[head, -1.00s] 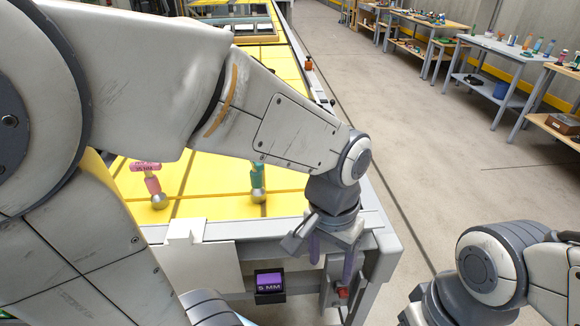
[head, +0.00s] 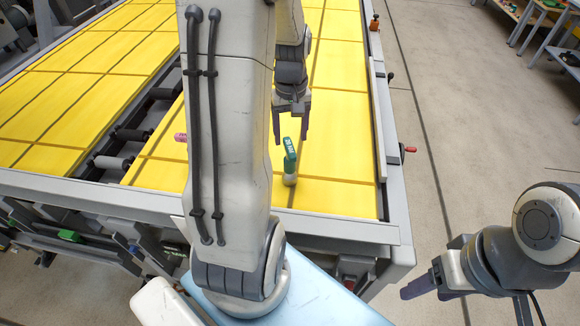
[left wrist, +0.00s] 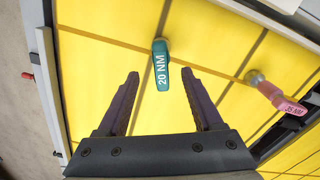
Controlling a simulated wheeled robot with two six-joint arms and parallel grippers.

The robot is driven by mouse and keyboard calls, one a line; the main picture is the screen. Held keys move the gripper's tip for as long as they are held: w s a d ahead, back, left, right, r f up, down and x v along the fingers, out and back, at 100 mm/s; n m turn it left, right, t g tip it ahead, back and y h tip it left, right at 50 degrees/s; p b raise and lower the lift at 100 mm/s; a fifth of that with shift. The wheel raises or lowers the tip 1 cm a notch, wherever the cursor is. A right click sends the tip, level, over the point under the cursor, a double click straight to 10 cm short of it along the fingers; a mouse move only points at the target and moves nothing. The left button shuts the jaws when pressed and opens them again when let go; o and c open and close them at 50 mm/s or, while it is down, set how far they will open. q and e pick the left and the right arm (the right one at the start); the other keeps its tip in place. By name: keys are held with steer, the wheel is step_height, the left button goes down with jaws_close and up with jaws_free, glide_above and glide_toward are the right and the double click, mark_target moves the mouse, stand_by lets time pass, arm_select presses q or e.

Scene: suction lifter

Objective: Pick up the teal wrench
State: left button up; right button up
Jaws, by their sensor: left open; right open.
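The teal wrench (head: 290,160) stands upright on the yellow table top, its teal head above a pale lower part. In the left wrist view the teal wrench (left wrist: 161,66) shows its label "20 NM" and lies ahead of and between the fingertips, apart from them. My left gripper (head: 292,138) is open and empty, just beyond and above the wrench in the head view; it also shows in the left wrist view (left wrist: 159,82). My right gripper (head: 420,289) is at the lower right, off the table, open and empty.
A pink wrench (left wrist: 278,94) stands to the right in the left wrist view; in the head view the pink wrench (head: 181,137) is mostly hidden by my left arm. A grey rail (head: 395,165) edges the yellow table top (head: 335,190).

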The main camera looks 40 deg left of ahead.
mark_target(289, 146)
arm_select(q)
steer(key=shift+f+p, duration=0.4)
steer(key=shift+f, duration=0.2)
steer(key=f, duration=0.2)
steer(key=f+p, duration=0.1)
steer(key=shift+w+a+f, duration=0.1)
steer(key=shift+a+f, duration=0.15)
steer(key=shift+f, duration=0.45)
steer(key=shift+c, duration=0.3)
jaws_close()
